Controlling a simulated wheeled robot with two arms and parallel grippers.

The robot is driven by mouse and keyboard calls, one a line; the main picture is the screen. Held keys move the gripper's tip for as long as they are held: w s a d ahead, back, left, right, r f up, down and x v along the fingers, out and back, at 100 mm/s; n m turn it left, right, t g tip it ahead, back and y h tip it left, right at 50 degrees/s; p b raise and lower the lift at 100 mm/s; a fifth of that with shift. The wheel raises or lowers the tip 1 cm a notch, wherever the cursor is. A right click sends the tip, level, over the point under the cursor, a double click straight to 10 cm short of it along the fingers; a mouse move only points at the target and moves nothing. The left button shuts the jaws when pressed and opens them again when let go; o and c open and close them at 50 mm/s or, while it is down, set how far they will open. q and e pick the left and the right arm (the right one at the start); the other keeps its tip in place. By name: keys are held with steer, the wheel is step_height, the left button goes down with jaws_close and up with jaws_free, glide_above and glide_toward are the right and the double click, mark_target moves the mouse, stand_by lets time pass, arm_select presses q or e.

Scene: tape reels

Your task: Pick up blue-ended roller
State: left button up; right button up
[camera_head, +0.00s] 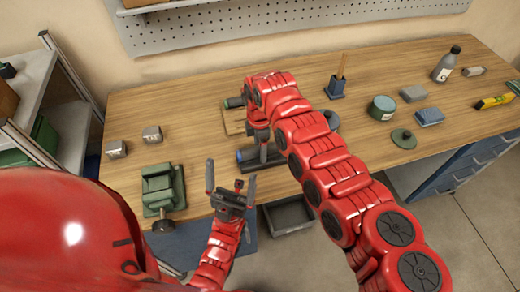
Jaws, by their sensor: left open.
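A dark roller (273,160) with a blue end (241,156) lies near the front edge of the wooden workbench (190,108). My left gripper (231,170) is open and empty, its two fingers pointing up and away from me, just in front of and to the left of the roller. My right arm reaches over the bench from the right and bends down above the roller. My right gripper (263,150) is small and dark at the roller's middle; I cannot tell whether it is shut on it. The arm hides part of the area behind.
A green vise (163,188) stands left of my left gripper, with two grey metal blocks (152,134) behind it. A round green tin (382,108) and other items occupy the right. The bench's left-centre is clear.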

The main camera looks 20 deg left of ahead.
jaws_close()
steer(key=shift+a+r, duration=0.1)
steer(key=shift+r, duration=0.1)
stand_by(0.3)
